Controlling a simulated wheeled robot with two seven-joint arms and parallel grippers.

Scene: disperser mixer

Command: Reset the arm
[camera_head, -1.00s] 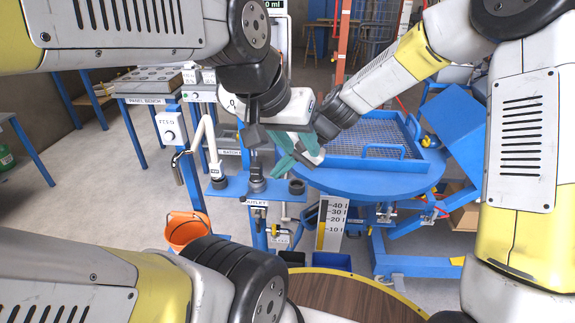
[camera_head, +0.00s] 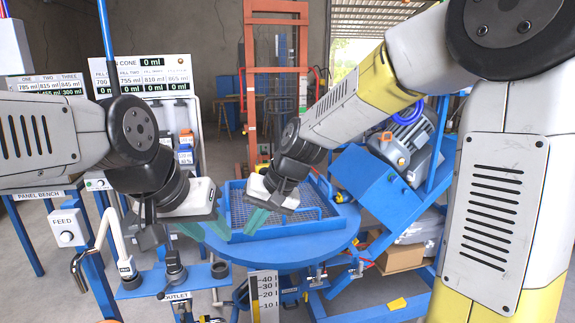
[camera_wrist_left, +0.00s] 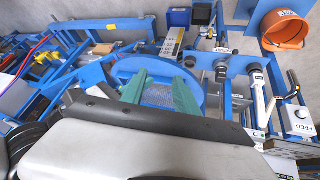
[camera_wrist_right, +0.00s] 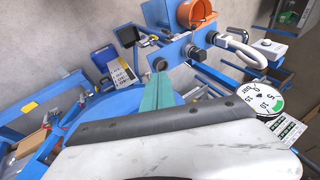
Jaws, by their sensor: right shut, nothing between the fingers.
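My left gripper (camera_head: 205,230) is in front of the blue round table (camera_head: 300,248), near its left edge, with its green fingers spread and empty. The spread fingers also show in the left wrist view (camera_wrist_left: 160,95). My right gripper (camera_head: 257,219) is just right of the left one, over the wire-mesh tray (camera_head: 316,196) on that table. Its green fingers lie together in the right wrist view (camera_wrist_right: 158,92), with nothing between them. The two grippers are close together but appear apart. Both arms are bent inward.
A blue tilted box (camera_head: 375,185) stands right of the table. An orange lift frame (camera_head: 250,85) is behind. An orange bucket (camera_wrist_left: 285,30) shows in the left wrist view.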

